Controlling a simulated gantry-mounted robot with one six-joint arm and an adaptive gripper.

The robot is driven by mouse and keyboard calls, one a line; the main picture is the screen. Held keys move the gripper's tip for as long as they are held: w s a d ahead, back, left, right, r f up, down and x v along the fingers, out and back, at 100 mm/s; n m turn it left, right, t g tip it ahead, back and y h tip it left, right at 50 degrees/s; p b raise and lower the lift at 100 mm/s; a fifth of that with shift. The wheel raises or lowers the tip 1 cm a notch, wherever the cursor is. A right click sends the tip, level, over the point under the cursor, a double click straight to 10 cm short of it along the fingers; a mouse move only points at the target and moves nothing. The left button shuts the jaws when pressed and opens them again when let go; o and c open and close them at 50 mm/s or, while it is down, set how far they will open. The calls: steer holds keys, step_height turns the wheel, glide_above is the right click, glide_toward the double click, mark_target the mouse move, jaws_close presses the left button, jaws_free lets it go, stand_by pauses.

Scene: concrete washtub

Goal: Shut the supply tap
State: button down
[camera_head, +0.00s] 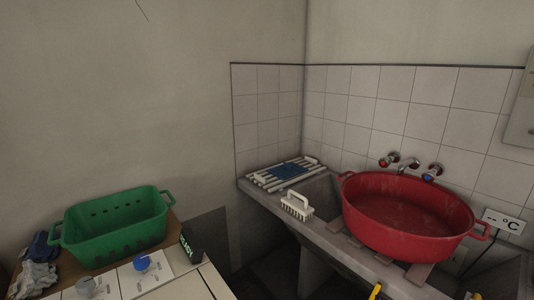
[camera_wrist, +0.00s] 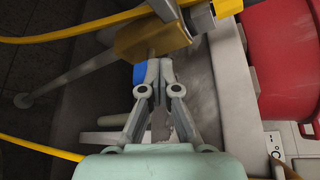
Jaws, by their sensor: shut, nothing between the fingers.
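In the wrist view my gripper (camera_wrist: 155,66) is shut and empty, its fingertips together just below a brass-coloured valve body (camera_wrist: 150,38). A blue piece (camera_wrist: 139,74), apparently the tap's handle, shows just left of the fingertips and is partly hidden by them. I cannot tell whether the fingertips touch it. A grey pipe (camera_wrist: 80,75) runs from the valve down to the left. In the head view, a wall tap (camera_head: 409,164) with red and blue knobs sits above the red tub. My gripper is not in the head view.
The red tub (camera_head: 405,230) stands on the concrete washtub (camera_head: 325,236), beside a white brush (camera_head: 297,205). Yellow hoses (camera_wrist: 60,37) cross near the valve. A green basket (camera_head: 115,225) and a panel with a blue knob (camera_head: 142,263) are at left.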

steer(key=shift+s+a+f, duration=0.3)
steer(key=shift+f, duration=0.3)
steer(key=shift+s+a+f+b, duration=0.15)
steer(key=shift+a+f+b, duration=0.05)
steer(key=shift+f+b, duration=0.5)
steer(key=shift+r+p, duration=0.2)
steer(key=shift+p, duration=0.1)
steer(key=s+d, duration=0.3)
steer(key=s, duration=0.2)
steer(key=shift+p, duration=0.3)
steer(key=shift+d, duration=0.1)
